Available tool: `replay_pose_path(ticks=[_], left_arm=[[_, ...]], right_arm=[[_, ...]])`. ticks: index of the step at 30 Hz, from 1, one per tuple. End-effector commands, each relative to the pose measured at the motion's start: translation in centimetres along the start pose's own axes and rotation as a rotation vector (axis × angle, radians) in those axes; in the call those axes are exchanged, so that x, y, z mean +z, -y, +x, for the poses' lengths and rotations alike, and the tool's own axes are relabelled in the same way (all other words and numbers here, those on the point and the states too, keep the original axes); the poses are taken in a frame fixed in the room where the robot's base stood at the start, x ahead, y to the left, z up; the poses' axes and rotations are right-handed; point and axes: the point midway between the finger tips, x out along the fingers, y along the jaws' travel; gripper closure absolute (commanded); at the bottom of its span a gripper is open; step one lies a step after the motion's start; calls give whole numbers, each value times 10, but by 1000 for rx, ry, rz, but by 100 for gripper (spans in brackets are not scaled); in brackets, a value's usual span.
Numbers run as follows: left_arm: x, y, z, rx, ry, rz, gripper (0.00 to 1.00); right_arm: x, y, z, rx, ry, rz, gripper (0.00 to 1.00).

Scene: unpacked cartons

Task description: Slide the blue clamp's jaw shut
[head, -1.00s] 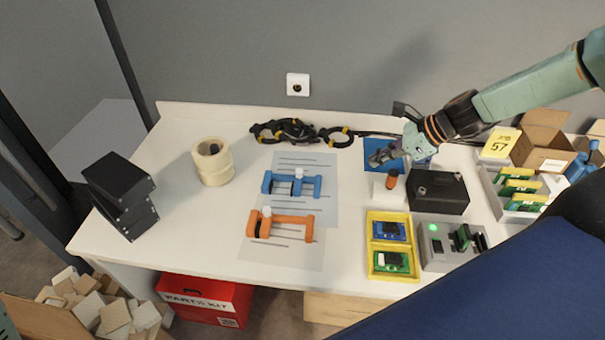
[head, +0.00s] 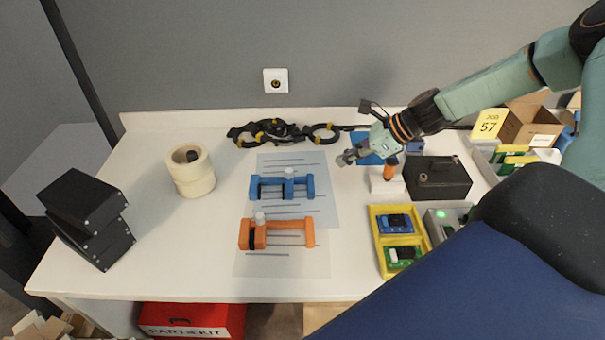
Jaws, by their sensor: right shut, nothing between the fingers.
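The blue clamp (head: 297,188) lies on a pale printed sheet (head: 325,207) in the middle of the table. It has a fixed end at each side, a white knob on top and a dark part near its left end. A gap shows between the sliding jaw and the right end. The orange clamp (head: 285,224) lies in front of it on another sheet. My right gripper (head: 345,159) is shut and empty, above the table behind and to the right of the blue clamp, not touching it. My left gripper is out of view.
A tape roll stack (head: 192,180) and black boxes (head: 82,205) stand at left. Coiled black cables (head: 268,132) lie at the back. A white block with an orange-handled tool (head: 388,184), a black case (head: 437,183) and a yellow tray (head: 377,248) stand right of the sheets.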

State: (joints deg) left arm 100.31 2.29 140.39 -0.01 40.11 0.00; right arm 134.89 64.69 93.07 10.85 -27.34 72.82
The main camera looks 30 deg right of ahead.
Motion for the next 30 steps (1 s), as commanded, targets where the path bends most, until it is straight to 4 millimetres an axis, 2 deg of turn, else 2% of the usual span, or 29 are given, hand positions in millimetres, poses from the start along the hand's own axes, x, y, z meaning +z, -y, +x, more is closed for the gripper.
replay_pose_path(ticks=[1, 3, 29, 30], left_arm=[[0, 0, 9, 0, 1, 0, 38], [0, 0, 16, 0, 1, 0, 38], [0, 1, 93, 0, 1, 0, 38], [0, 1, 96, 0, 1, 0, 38]], right_arm=[[-3, 0, 7, 1, -1, -2, 100], [-4, 0, 13, 1, -2, -2, 100], [-1, 0, 95, 1, -4, -3, 100], [4, 1, 99, 0, -3, -5, 100]])
